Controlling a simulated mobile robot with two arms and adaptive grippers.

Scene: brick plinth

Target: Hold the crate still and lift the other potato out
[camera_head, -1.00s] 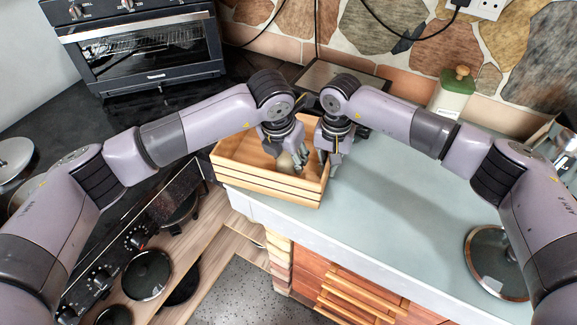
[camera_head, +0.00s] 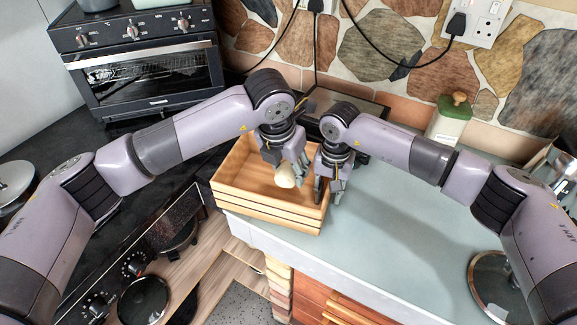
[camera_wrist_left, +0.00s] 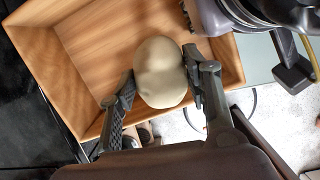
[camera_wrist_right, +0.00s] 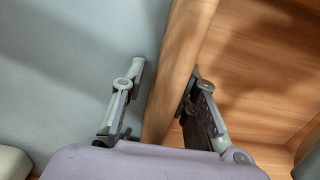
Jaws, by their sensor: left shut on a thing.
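The wooden crate (camera_head: 262,209) stands on the counter beside the stove; it also shows in the left wrist view (camera_wrist_left: 90,45). My left gripper (camera_head: 290,171) is shut on a pale potato (camera_head: 285,176) and holds it over the crate, clear of its floor. In the left wrist view the potato (camera_wrist_left: 160,72) sits between both fingers. My right gripper (camera_wrist_right: 166,85) straddles the crate's right wall (camera_wrist_right: 180,65), one finger inside and one outside. A gap shows between the outer finger and the wall. No other potato shows in the visible part of the crate.
A toaster oven (camera_head: 145,62) stands behind the stove at the back left. A round glass lid (camera_head: 497,285) lies at the right. The counter (camera_head: 400,225) between is clear.

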